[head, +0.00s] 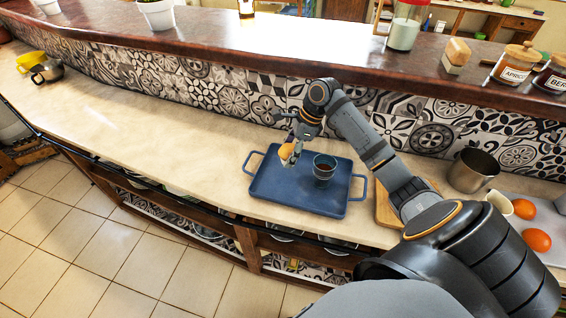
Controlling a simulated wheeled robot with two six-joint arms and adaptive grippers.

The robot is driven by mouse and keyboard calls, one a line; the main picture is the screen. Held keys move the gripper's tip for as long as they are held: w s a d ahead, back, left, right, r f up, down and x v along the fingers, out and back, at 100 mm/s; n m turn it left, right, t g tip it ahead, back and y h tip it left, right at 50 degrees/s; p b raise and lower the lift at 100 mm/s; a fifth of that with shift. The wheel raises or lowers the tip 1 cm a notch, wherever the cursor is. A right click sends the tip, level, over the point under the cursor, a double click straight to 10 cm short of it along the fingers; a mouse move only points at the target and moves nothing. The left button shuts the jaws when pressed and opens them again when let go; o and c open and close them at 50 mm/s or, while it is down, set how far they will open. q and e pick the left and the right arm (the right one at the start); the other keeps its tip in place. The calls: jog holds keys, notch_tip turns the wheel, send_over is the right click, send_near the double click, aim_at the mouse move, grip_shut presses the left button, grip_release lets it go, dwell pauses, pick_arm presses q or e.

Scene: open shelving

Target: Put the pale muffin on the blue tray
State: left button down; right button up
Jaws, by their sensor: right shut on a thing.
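The blue tray (277,194) lies on the beige counter, with a handle at each end. My right gripper (288,154) is over the tray's back left part and is shut on the pale muffin (286,152), which has an orange-tan top and a light lower part. I cannot tell whether the muffin touches the tray floor or is a little above it. A dark glass cup (324,167) stands on the tray to the right of the muffin. My left gripper is not in view.
A metal cup (473,171) and a wooden board (388,213) are right of the tray. Orange round fruits (536,240) lie farther right. The tiled wall and raised wooden ledge (210,45) run behind.

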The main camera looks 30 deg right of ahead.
jog(key=shift+w+a+f, duration=0.2)
jog(key=shift+a+f, duration=0.15)
jog(key=shift+f, duration=0.15)
jog(key=shift+w+a+f, duration=0.15)
jog(key=shift+a+f, duration=0.2)
jog(key=shift+f, duration=0.1)
notch_tip(320, 180, down, 3)
jog(key=shift+w+a+f, duration=0.1)
jog(key=shift+f, duration=0.1)
jog(key=shift+p, duration=0.3)
jog(key=o, duration=1.2)
jog(key=shift+f, duration=0.1)
jog(key=v, duration=1.2)
jog(key=shift+b, duration=0.35)
